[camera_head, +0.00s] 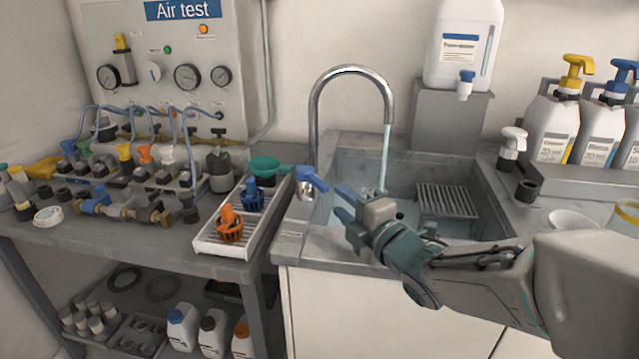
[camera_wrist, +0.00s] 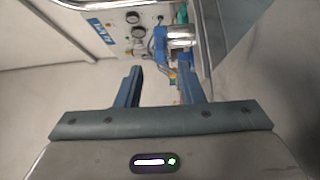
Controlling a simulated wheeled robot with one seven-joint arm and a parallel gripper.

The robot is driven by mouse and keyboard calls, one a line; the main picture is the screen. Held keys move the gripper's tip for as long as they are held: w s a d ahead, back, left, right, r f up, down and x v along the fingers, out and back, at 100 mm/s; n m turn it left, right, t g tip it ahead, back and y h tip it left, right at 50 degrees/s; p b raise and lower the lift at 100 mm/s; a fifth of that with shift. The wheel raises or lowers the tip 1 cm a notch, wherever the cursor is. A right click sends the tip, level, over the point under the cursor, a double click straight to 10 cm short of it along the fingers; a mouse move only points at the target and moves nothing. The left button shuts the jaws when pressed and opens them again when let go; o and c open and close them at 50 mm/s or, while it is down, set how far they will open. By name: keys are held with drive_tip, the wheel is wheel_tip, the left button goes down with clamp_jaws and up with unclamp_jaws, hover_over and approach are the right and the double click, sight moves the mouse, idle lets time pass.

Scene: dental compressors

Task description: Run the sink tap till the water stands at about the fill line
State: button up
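The sink tap (camera_head: 350,70) is a tall metal gooseneck. A stream of water (camera_head: 386,155) falls from its spout into the grey sink (camera_head: 335,240). Pale water (camera_head: 408,208) shows in the basin, partly hidden by my gripper; I cannot make out a fill line. The blue tap lever (camera_head: 311,179) is at the base of the tap, left of the basin. My gripper (camera_head: 341,202) is open and empty, just right of the lever and apart from it. In the wrist view, the fingers (camera_wrist: 160,82) are spread below the metal tap body (camera_wrist: 182,37).
A slatted grey rack (camera_head: 447,201) sits in the right of the sink. A white tray (camera_head: 222,246) with orange and blue parts is left of the sink. Pump bottles (camera_head: 553,128) stand at the right. A white canister (camera_head: 463,45) stands behind the sink.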

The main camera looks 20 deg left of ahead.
sight(327, 190)
drive_tip(key=x, duration=0.9)
clamp_jaws()
